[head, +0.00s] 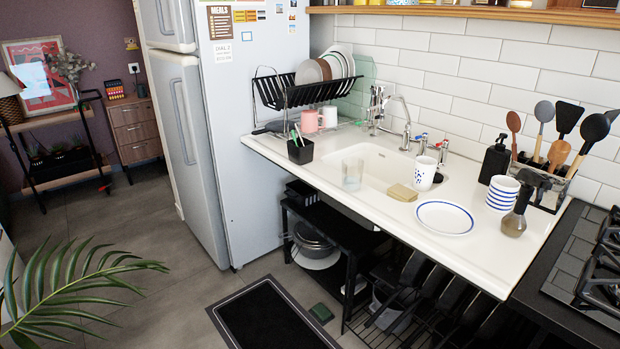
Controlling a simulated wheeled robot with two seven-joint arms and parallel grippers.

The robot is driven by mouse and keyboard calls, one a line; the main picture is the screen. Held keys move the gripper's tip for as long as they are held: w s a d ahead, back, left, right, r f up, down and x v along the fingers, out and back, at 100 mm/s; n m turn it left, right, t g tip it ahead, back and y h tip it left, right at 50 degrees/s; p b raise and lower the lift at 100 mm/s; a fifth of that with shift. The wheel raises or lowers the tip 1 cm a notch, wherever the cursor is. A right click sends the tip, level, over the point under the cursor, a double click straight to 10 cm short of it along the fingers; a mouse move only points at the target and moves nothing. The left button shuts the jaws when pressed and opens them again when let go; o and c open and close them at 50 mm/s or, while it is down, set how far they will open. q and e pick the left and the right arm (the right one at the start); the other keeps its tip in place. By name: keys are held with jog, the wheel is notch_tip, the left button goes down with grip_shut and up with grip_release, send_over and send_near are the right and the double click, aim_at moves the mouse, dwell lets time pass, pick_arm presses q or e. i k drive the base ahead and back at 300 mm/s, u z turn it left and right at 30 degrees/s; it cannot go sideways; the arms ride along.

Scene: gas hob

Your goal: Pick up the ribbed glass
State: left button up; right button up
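A clear glass (352,174), which looks like the ribbed glass, stands upright at the front left edge of the sink. Its ribs are too small to make out clearly. Neither of my grippers shows in the head view, and nothing is seen touching the glass.
A black cutlery cup (300,152) stands left of the glass, and a yellow sponge (402,192) lies to its right. The dish rack (285,93) is behind. Counter in front of the glass is clear.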

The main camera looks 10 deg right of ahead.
aim_at(351, 168)
jog(key=u, duration=0.2)
jog(key=i, duration=0.9)
jog(key=z, duration=0.3)
